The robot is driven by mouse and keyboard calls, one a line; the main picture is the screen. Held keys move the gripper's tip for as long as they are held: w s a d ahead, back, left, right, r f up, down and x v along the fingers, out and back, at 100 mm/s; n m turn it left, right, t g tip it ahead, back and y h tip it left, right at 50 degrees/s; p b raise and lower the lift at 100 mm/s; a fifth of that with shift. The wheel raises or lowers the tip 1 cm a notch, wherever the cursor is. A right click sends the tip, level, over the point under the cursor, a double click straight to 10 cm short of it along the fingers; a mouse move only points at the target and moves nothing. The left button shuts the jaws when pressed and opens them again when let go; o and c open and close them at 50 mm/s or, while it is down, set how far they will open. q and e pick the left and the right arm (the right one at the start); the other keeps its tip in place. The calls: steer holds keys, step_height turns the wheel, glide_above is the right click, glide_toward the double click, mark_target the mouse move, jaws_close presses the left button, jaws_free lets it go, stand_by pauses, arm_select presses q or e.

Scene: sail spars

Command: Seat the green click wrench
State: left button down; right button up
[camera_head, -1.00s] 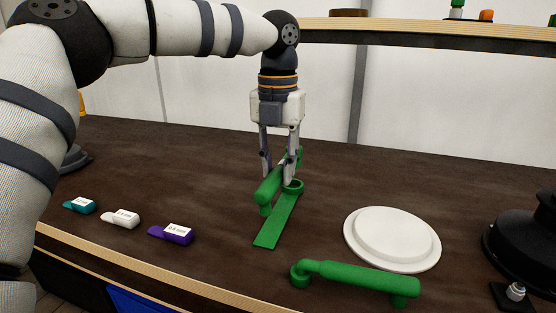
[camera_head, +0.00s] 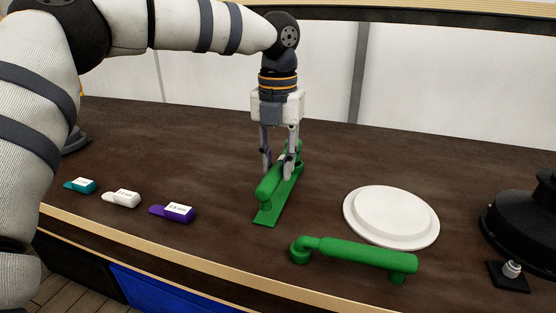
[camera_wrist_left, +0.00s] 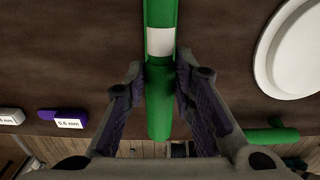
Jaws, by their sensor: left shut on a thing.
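My left gripper (camera_head: 278,172) is shut on a green wrench (camera_head: 270,187) with a round handle and points straight down. In the left wrist view the wrench (camera_wrist_left: 160,105) runs lengthwise between the fingers and carries a white band. Under it lies a flat green holder strip (camera_head: 266,217) on the table. The wrench is lined up along the strip and very close to it; I cannot tell whether it is fully down, as the fingers hide its far part. A second green wrench-like piece (camera_head: 360,255) with a bent end lies near the front edge.
A white round plate (camera_head: 391,215) sits right of the strip. Teal (camera_head: 81,186), white (camera_head: 122,198) and purple (camera_head: 173,212) labelled tags lie at the left. A black round base (camera_head: 515,225) stands at the far right. The dark table (camera_head: 200,140) behind the tags is clear.

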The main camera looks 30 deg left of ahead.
mark_target(278, 163)
arm_select(q)
steer(key=shift+f, duration=1.2)
steer(key=c, duration=1.3)
jaws_free()
step_height(278, 163, up, 12)
